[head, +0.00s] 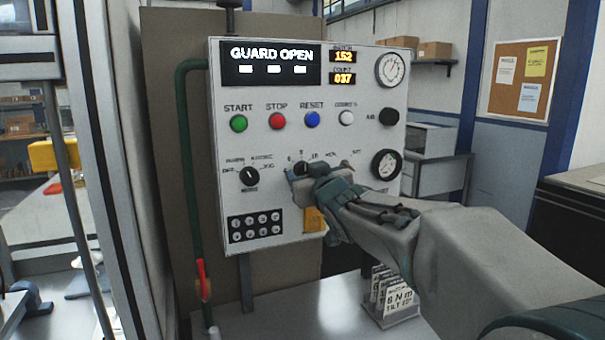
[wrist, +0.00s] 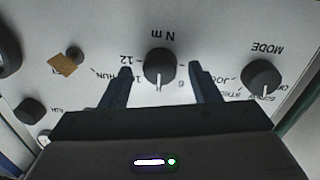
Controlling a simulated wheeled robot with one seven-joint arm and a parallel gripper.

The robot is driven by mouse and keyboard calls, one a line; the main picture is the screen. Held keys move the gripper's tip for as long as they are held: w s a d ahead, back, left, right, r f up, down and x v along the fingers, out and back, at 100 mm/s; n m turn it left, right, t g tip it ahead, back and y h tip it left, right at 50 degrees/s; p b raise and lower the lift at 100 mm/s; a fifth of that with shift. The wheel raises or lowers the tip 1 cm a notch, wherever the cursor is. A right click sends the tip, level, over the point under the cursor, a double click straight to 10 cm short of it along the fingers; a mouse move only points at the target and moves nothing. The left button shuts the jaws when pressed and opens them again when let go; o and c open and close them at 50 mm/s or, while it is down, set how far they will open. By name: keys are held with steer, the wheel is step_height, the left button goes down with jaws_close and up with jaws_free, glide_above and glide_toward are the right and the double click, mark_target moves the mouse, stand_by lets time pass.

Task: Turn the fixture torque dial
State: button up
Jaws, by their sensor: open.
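The torque dial (wrist: 160,64) is a black round knob marked "N m" on the white panel. A pale pointer line on it points down in the wrist view, which shows the lettering upside down. In the head view, the dial (head: 301,168) is partly hidden behind my gripper (head: 312,186). In the wrist view, my gripper (wrist: 160,70) is open, with one dark finger on each side of the dial. A gap shows between each finger and the knob. I cannot tell how deep the fingertips reach.
The black MODE knob (head: 249,176) is left of the torque dial, close to a finger in the wrist view (wrist: 262,76). Green, red and blue buttons (head: 276,120) sit above. A green pipe (head: 188,180) runs left of the panel. A card stand (head: 390,298) is below.

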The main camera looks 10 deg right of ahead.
steer(key=shift+w, duration=0.2)
steer(key=c, duration=1)
steer(key=shift+r+m+p, duration=0.1)
steer(key=shift+m+p, duration=0.3)
steer(key=shift+p, duration=0.05)
steer(key=shift+r+m+p, duration=0.1)
steer(key=shift+m+p, duration=0.4)
steer(key=shift+p, duration=0.15)
steer(key=m+p, duration=0.3)
steer(key=shift+g, duration=0.3)
steer(key=shift+m+y+p, duration=0.3)
steer(key=shift+m+p, duration=1.25)
steer(key=shift+m, duration=0.35)
